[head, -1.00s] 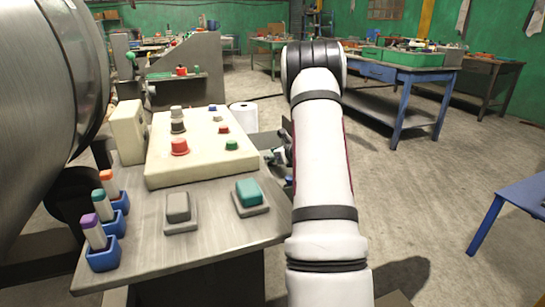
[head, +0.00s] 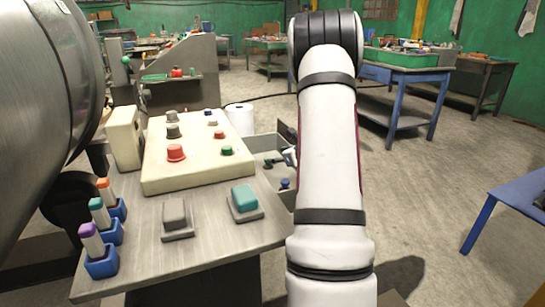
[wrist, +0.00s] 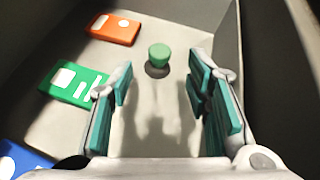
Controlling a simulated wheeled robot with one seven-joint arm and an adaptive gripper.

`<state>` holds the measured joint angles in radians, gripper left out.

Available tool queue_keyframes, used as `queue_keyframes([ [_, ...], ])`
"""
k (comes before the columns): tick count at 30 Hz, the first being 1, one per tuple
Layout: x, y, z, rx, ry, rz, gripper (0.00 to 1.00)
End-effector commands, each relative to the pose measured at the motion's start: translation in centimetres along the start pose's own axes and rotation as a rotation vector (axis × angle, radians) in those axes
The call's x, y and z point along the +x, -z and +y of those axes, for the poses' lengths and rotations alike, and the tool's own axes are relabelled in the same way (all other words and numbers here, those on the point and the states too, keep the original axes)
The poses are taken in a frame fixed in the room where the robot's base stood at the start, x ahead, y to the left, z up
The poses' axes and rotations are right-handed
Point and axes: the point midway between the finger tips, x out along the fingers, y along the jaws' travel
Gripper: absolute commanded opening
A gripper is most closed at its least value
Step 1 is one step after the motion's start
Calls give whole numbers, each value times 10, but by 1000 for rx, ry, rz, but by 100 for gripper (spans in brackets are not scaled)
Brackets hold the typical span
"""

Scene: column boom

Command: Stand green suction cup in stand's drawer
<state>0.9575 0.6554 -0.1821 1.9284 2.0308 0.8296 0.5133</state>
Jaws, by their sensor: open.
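In the wrist view a small green suction cup (wrist: 159,51) sits on the pale floor of a grey-walled drawer (wrist: 60,35), with a dark patch just below it. My gripper (wrist: 160,78) is open and empty, its teal-padded fingers pointing toward the cup. The cup shows beyond the fingertips, roughly centred between them, and nothing touches it. In the head view the stand (head: 215,235) has a grey metal top, and the open drawer (head: 265,143) shows at its right side. My arm hides part of the drawer there, and I cannot make out the green cup in it.
Flat orange (wrist: 112,29), green (wrist: 73,82) and blue (wrist: 22,158) boxes lie left in the drawer. The right drawer wall (wrist: 228,40) is close.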

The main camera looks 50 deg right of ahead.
Motion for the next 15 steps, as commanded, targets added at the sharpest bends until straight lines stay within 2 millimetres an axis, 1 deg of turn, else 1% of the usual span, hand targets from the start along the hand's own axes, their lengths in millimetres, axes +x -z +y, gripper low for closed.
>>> queue_keyframes([
  [1,-10,-1,0,1,1,0,44],
  [6,-29,-1,0,0,0,-1,44],
  [10,-35,0,0,0,-1,0,44],
  [15,-36,0,1,0,-1,0,44],
])
